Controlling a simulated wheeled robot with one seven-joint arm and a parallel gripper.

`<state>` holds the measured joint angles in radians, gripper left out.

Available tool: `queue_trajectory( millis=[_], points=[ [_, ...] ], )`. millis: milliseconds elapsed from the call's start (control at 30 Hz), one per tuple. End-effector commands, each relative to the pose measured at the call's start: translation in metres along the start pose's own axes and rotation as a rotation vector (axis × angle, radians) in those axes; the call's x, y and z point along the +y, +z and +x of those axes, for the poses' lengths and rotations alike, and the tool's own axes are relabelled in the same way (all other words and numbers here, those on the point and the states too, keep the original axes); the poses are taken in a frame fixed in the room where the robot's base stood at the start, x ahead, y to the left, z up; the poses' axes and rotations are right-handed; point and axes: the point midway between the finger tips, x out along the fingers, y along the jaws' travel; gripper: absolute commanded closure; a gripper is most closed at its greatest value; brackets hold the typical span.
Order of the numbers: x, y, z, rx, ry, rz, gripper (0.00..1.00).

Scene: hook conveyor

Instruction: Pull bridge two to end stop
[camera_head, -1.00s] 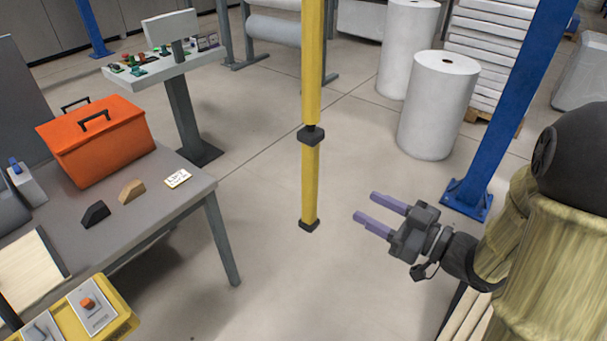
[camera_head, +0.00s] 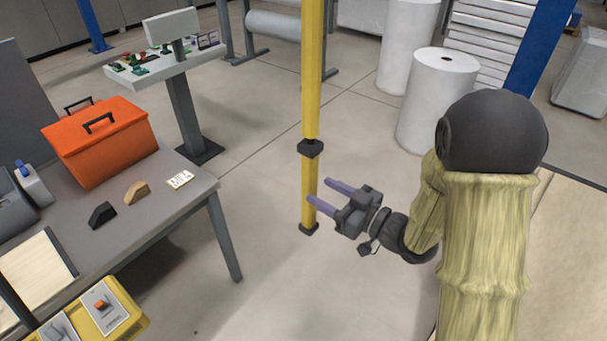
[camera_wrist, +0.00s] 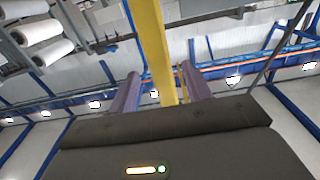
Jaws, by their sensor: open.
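A yellow pole (camera_head: 312,70) with a black collar (camera_head: 310,148) and a black foot (camera_head: 309,229) hangs upright in the middle of the head view. My gripper (camera_head: 324,194) is open beside the pole's lower section, its two purple fingers pointing left toward it. In the wrist view, the yellow pole (camera_wrist: 150,45) runs up between the two fingers of my gripper (camera_wrist: 162,90). I cannot tell whether either finger touches it. No part named as bridge two or an end stop can be made out for certain.
A grey table (camera_head: 205,200) with an orange toolbox (camera_head: 100,145) stands at left. A yellow button box (camera_head: 130,320) is at lower left. White rolls (camera_head: 435,100) stand at right behind my arm. The floor around the pole is clear.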

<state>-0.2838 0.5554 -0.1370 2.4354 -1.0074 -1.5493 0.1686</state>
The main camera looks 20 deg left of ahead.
Motion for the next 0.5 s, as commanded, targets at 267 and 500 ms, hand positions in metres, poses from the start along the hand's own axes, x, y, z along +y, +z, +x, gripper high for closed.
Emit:
queue_trajectory(
  millis=[267,500],
  points=[
    [-0.001,-0.002,0.048,-0.001,-0.003,0.0,0.51],
    [-0.001,0.0,0.067,-0.001,-0.001,0.0,0.51]
  ],
)
